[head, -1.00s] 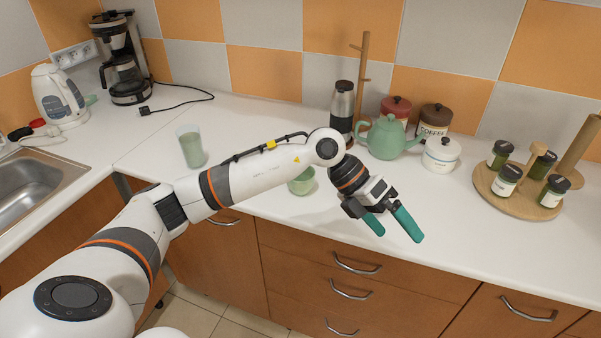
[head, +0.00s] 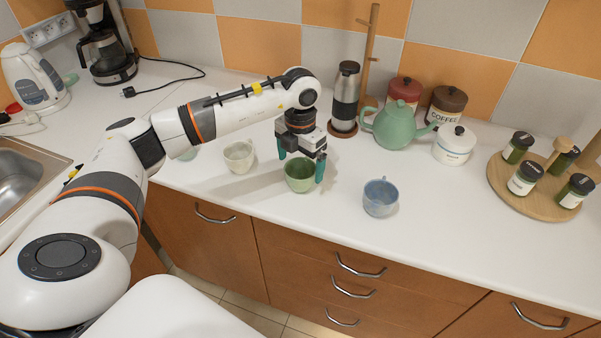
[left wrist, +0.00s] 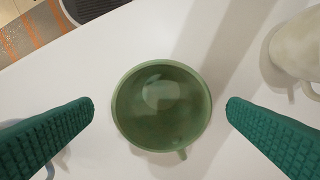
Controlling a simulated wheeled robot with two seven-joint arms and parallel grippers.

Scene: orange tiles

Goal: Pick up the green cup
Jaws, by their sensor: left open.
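The green cup (head: 299,174) stands upright on the white counter. In the left wrist view the cup (left wrist: 161,105) is seen from above, centred between the fingers, its handle toward the bottom of the picture. My left gripper (head: 301,166) points down over the cup with its green fingers on either side of it. The fingers are open, and in the left wrist view gaps show between them and the cup's rim. My right gripper is in neither view.
A cream cup (head: 239,156) stands to the left and a blue cup (head: 380,198) to the right. Behind are a steel flask (head: 345,97), a green teapot (head: 393,126) and lidded canisters. Jars stand on a round wooden board (head: 517,197). The front right counter is clear.

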